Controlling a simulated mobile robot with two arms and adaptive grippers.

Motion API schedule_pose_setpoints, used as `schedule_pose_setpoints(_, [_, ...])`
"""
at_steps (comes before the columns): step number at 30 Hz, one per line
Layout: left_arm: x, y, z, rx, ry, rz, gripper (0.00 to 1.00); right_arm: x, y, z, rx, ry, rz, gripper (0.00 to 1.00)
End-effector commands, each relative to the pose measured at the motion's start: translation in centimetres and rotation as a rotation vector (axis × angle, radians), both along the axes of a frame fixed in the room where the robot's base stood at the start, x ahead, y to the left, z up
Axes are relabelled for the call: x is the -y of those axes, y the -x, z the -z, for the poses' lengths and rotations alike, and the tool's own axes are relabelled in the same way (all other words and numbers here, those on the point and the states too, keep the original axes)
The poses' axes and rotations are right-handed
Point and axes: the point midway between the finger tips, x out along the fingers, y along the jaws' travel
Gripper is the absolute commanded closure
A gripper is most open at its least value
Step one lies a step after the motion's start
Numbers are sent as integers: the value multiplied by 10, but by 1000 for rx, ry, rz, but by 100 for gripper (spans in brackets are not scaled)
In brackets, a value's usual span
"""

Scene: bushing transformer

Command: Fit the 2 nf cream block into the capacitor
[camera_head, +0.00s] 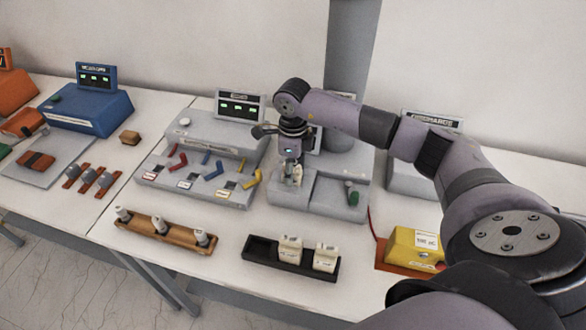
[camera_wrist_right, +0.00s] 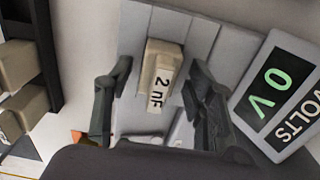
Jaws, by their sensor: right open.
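The cream block labelled "2 nF" (camera_wrist_right: 160,75) is between the fingers of my right gripper (camera_wrist_right: 157,66) in the right wrist view. The fingers are open, with a gap on each side of it. In the head view, the cream block (camera_head: 297,173) shows small under my right gripper (camera_head: 292,170), at the left part of a grey unit (camera_head: 318,205), which looks like the capacitor. The block appears to stand in or on this unit; how deep it sits is hidden. My left gripper is not in view.
A black tray (camera_head: 259,258) in front holds two other cream blocks (camera_head: 290,249), and its left place is empty. A wooden rack (camera_head: 165,236) stands left of it. A yellow block (camera_head: 414,249) is at the right. A display reading 0 volts (camera_wrist_right: 276,98) stands beside the unit.

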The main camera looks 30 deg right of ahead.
Motion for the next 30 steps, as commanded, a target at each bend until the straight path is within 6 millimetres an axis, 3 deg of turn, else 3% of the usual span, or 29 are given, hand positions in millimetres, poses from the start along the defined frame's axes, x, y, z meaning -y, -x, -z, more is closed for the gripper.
schedule_pose_setpoints(8, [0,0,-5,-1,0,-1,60,0,0,-5,0,0,0,50])
schedule_pose_setpoints(10, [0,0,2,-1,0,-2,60,0,-1,-10,4,0,0,50])
schedule_pose_setpoints(24, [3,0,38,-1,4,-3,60,0,-1,-103,5,0,0,50])
schedule_pose_setpoints(30, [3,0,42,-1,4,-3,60,0,0,-121,1,0,0,50])
